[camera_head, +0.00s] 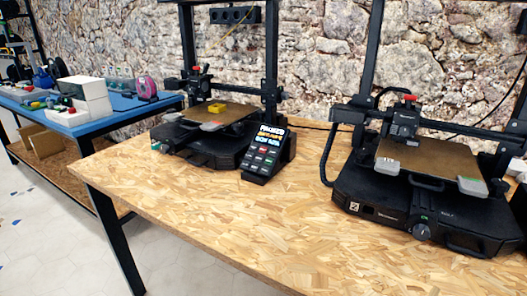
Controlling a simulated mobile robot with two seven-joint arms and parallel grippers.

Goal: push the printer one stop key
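A black open-frame 3D printer (197,150) stands on the wooden table at the left; I take it to be printer one, though I read no number on it. A small yellow object (216,107) sits on its brown bed. A tilted black control panel (263,158) stands at its right front corner. The panel's lit screen (268,136) has a white top line that seems to read "PAUSED", with coloured lines below. Several small keys, some reddish and some pale, lie under the screen; their labels are too small to read. Neither of my grippers is in view.
A second black printer (427,221), marked 2, stands to the right with a round knob in front. The chipboard table (240,216) is clear in front of both printers. A blue-topped bench (105,118) with white boxes and small items is at the left. A stone wall stands behind.

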